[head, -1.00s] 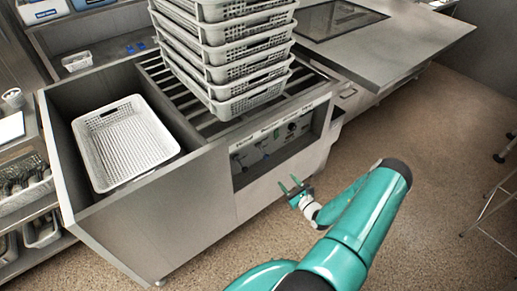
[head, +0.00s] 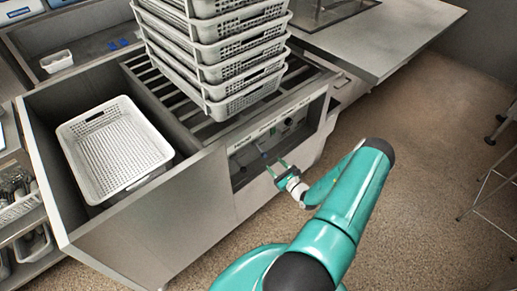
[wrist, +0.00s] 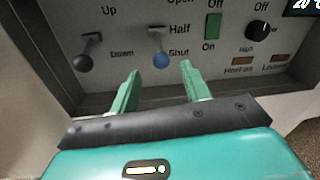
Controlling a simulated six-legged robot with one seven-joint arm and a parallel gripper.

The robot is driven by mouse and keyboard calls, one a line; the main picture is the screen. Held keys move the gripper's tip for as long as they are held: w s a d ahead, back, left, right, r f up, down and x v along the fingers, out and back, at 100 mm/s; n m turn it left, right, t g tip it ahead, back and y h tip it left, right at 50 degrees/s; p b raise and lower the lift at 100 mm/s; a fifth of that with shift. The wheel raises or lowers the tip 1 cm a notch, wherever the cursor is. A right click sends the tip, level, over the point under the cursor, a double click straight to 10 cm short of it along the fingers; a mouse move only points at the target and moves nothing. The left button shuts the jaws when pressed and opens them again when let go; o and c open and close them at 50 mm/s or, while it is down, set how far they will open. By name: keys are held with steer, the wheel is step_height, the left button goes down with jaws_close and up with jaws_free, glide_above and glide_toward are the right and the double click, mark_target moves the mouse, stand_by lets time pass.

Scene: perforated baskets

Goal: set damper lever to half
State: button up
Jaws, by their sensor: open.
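The damper lever (wrist: 160,60) has a blue ball knob and sits on the control panel, beside the words Half and Shut, with a partly cut-off word above. Its knob hangs low, level with Shut. My gripper (wrist: 159,72) is open, with one green finger on each side below the knob in the wrist view; I cannot tell whether either touches it. In the head view my gripper (head: 275,166) is in front of the panel (head: 245,167) on the steel unit's front.
Left of the damper lever is a dark-knobbed lever (wrist: 85,61) marked Up and Down. To its right are a green On switch (wrist: 212,27) and a black dial (wrist: 257,28). A stack of perforated baskets (head: 228,50) stands above; another basket (head: 115,150) sits in the bay.

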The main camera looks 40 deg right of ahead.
mark_target(263, 153)
steer(key=w, duration=0.7)
steer(key=w+d, duration=0.1)
steer(key=w, duration=0.3)
steer(key=shift+w+f, duration=0.1)
steer(key=shift+w, duration=0.25)
jaws_close()
